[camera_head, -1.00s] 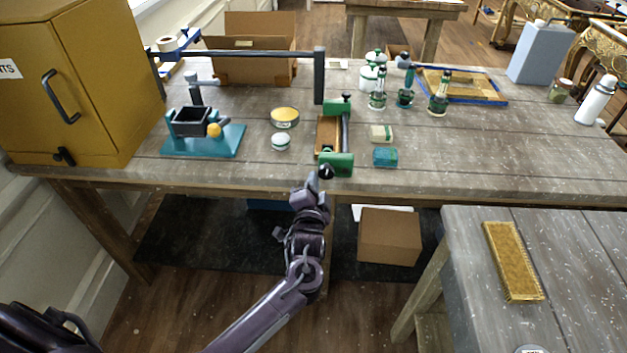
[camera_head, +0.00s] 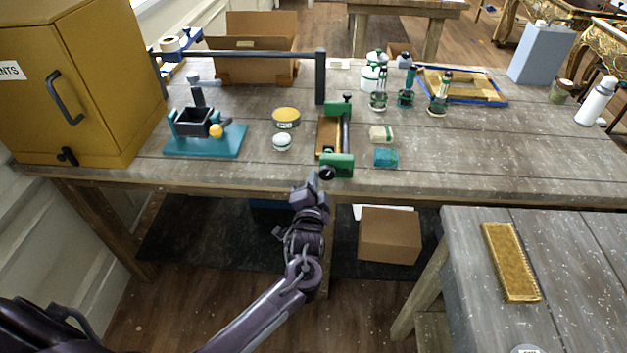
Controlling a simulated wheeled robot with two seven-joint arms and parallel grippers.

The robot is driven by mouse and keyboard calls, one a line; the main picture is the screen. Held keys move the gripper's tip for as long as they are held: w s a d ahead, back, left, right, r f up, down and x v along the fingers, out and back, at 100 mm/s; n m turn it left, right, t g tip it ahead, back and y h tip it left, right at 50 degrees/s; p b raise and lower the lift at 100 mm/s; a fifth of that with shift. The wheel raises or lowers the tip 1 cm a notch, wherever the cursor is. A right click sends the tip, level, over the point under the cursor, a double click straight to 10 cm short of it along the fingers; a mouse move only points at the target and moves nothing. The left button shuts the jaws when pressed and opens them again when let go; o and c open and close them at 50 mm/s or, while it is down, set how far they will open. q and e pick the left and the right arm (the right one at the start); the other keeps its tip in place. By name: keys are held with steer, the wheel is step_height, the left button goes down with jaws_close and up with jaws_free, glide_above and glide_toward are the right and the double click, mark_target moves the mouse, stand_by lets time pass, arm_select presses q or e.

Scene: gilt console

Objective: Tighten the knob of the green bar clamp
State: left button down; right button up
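The green bar clamp (camera_head: 337,165) lies at the front edge of the grey wooden workbench, its dark bar running away from me and its second green jaw (camera_head: 338,110) farther back. A brown wooden piece (camera_head: 327,137) lies along the bar, between the jaws. The black round knob (camera_head: 327,173) is at the clamp's near end, facing me. My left gripper (camera_head: 314,181) is just at the knob's left, at the bench edge. Its fingertips are small and overlap the knob's side, so I cannot tell whether they touch it or are closed. My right gripper is not in view.
A teal-based fixture (camera_head: 205,143) and yellow cabinet (camera_head: 85,85) stand left. A yellow-topped tin (camera_head: 286,117) and white jar (camera_head: 281,142) are left of the clamp; a teal block (camera_head: 385,157) is right. A dark post (camera_head: 320,75) stands behind.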

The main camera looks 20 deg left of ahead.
arm_select(q)
steer(key=p+v, duration=0.3)
steer(key=v, duration=0.3)
steer(key=shift+s+a+p, duration=0.15)
steer(key=shift+a+p, duration=0.1)
steer(key=shift+p, duration=0.05)
